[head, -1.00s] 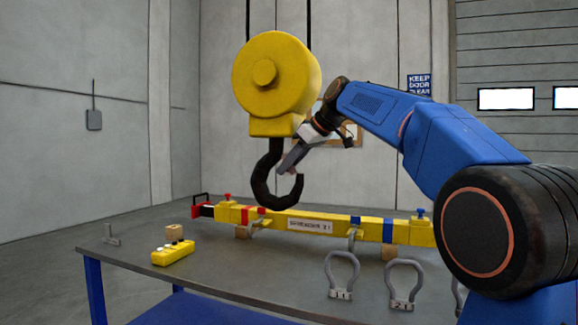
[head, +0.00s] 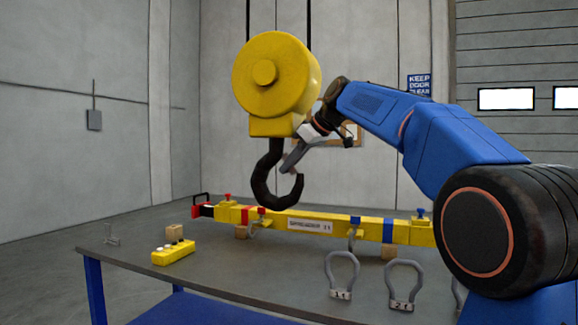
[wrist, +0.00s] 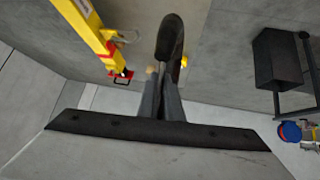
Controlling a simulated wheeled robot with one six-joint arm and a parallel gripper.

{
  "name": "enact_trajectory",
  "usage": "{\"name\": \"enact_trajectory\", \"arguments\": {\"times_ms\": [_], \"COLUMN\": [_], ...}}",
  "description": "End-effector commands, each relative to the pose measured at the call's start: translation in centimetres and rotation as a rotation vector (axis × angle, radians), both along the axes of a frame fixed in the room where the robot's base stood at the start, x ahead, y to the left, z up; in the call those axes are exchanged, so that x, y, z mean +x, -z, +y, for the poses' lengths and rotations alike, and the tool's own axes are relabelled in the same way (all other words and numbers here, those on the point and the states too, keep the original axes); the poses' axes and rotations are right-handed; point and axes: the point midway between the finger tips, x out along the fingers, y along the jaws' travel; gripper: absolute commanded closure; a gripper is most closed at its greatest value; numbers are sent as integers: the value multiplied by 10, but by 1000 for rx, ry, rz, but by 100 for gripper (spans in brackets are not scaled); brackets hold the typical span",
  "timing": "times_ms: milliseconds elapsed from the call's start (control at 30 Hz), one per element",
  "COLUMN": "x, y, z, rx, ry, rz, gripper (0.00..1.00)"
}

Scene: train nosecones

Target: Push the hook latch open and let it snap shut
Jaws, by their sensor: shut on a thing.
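A black crane hook (head: 262,190) hangs from a yellow hook block (head: 275,80), its mouth facing right. My gripper (head: 289,165) reaches in from the upper right to the hook's mouth. Its grey fingers are close together at the latch, between the shank and the tip. The latch is small and mostly hidden by the fingers, so its angle is hard to tell. In the wrist view the fingers of my gripper (wrist: 161,88) show nearly together, with the dark hook (wrist: 171,38) just beyond them.
Below the hook, a yellow spreader beam (head: 345,226) lies on wooden blocks on a grey table (head: 240,285). A yellow control box (head: 173,252) and loose grey shackles (head: 342,272) are on the table. The space between hook and beam is narrow.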

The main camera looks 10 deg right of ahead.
Motion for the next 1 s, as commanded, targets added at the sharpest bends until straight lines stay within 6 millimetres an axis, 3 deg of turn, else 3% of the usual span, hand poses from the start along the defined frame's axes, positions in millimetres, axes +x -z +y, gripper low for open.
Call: {"name": "enact_trajectory", "arguments": {"times_ms": [1000], "x": [1], "y": [1], "z": [1], "rx": [43], "ry": [-1], "rz": [-31], "gripper": [100]}}
